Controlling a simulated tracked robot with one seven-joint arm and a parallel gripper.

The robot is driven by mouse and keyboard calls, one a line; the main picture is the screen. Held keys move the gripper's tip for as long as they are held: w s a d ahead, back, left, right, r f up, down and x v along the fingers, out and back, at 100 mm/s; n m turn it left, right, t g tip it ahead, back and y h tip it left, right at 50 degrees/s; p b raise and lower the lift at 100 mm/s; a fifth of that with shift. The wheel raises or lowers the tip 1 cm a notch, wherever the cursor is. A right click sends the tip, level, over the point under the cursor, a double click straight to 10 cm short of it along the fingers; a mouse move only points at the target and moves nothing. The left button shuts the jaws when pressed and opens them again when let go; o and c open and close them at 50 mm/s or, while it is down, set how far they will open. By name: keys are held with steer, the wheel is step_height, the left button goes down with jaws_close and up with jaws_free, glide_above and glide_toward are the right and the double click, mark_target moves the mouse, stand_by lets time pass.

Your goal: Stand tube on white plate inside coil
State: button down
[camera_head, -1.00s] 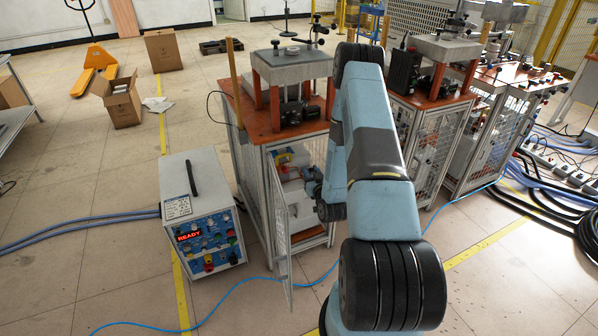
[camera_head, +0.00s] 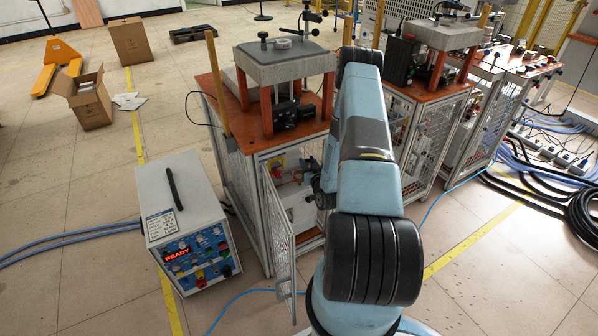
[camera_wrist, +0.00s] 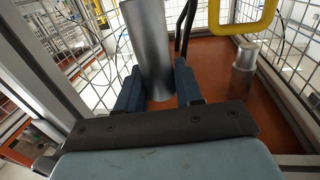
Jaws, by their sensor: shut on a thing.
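My gripper (camera_wrist: 158,90) is shut on a smooth grey metal tube (camera_wrist: 151,40) in the wrist view. The tube stands roughly upright between the two blue fingers, its top cut off by the picture edge. I cannot tell whether its lower end touches the orange-brown surface (camera_wrist: 215,110) behind it. The coil and the white plate cannot be made out for certain; the cabinet interior (camera_head: 296,195) shows small, partly covered white and orange shapes.
A mesh cabinet door (camera_head: 281,225) stands open left of my arm. The heater box (camera_head: 186,225) reads READY at left. In the wrist view, a short metal cylinder (camera_wrist: 244,56) and a yellow handle (camera_wrist: 243,18) are to the right, with mesh walls on both sides.

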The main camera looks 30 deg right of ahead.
steer(key=shift+w+d+f, duration=0.25)
steer(key=shift+w+f, duration=1.4)
steer(key=shift+f, duration=0.25)
steer(key=shift+w+d+f, duration=0.25)
steer(key=shift+w+f, duration=1.45)
steer(key=shift+f, duration=0.15)
steer(key=shift+w+d+f, duration=0.25)
steer(key=shift+w+f, duration=1.4)
steer(key=shift+f, duration=0.25)
steer(key=shift+f, duration=0.25)
steer(key=c, duration=0.7)
jaws_free()
steer(key=shift+c, duration=0.2)
steer(key=shift+r, duration=0.2)
steer(key=s+a, duration=0.1)
steer(key=s, duration=1.1)
steer(key=shift+a, duration=0.3)
